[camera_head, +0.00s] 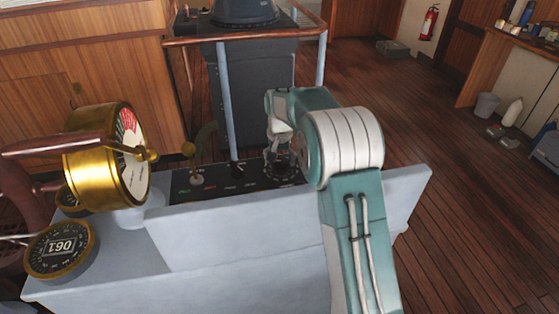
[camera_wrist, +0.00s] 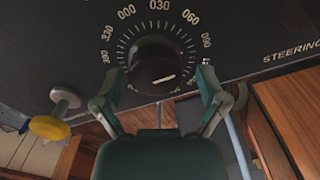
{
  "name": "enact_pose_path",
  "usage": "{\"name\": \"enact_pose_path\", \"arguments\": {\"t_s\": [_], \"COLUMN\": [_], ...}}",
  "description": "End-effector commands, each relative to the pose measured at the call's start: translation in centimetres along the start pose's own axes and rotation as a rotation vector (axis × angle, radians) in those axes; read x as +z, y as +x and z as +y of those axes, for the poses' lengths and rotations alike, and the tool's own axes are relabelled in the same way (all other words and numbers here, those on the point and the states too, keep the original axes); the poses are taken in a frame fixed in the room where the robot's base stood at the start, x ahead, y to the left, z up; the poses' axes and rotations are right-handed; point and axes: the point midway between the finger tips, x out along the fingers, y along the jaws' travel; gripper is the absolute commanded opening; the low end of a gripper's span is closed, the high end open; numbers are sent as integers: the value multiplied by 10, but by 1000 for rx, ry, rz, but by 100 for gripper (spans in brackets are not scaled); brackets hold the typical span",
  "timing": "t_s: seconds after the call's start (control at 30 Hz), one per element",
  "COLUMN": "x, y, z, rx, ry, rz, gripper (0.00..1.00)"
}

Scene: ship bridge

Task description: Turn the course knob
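The course knob (camera_wrist: 153,62) is round and black with a white pointer line, which points to the lower right in the wrist view. A dial of white ticks and numbers rings it, with 030 at the top. My gripper (camera_wrist: 160,82) is open, with one finger to the left and one to the right of the knob's lower part. Gaps show between the fingers and the knob, and nothing is held. In the head view my gripper (camera_head: 276,152) is over the right part of the black control panel (camera_head: 217,183). The knob's dial (camera_head: 284,174) shows there, partly hidden.
A lever with a yellow knob (camera_wrist: 50,128) stands left of the dial. A wooden handrail (camera_head: 240,36) crosses behind the panel.

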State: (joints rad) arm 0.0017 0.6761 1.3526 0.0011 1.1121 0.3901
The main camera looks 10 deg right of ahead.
Motion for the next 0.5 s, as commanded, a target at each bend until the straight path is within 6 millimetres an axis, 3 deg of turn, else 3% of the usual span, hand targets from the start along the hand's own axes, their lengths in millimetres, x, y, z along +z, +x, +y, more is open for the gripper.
{"name": "enact_pose_path", "arguments": {"t_s": [0.03,0.1,0.5], "x": [0,0,0], "y": [0,0,2], "z": [1,1,0], "rx": [0,-1,3], "ry": [1,1,-33], "rz": [0,0,-3], "gripper": [50,19,17]}}
